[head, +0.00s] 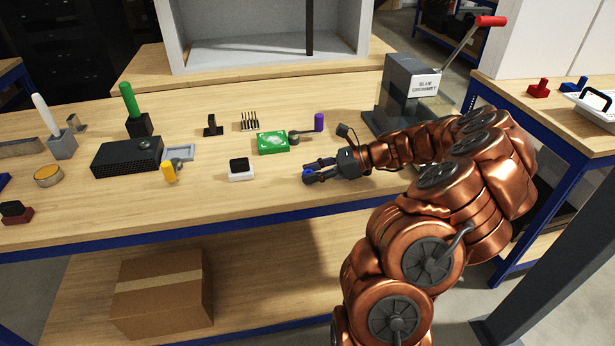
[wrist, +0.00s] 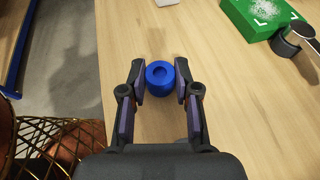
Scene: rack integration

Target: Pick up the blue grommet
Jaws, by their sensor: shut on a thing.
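The blue grommet (wrist: 160,78) is a small blue cylinder with a round recess in its top. It sits between the two fingertips of my gripper (wrist: 160,88) in the wrist view, with a finger against each side. In the head view my gripper (head: 316,170) is low over the front part of the wooden table, and a bit of the blue grommet (head: 308,172) shows between its fingers. Whether the grommet touches the tabletop is hard to tell.
A green box (head: 272,143) and a dark round tool (head: 295,137) lie behind my gripper. A white-and-black block (head: 241,170) stands to its left. A grey press labelled "BLUE GROMMET" (head: 424,85) stands at the back right. The table's front edge (head: 180,238) is close.

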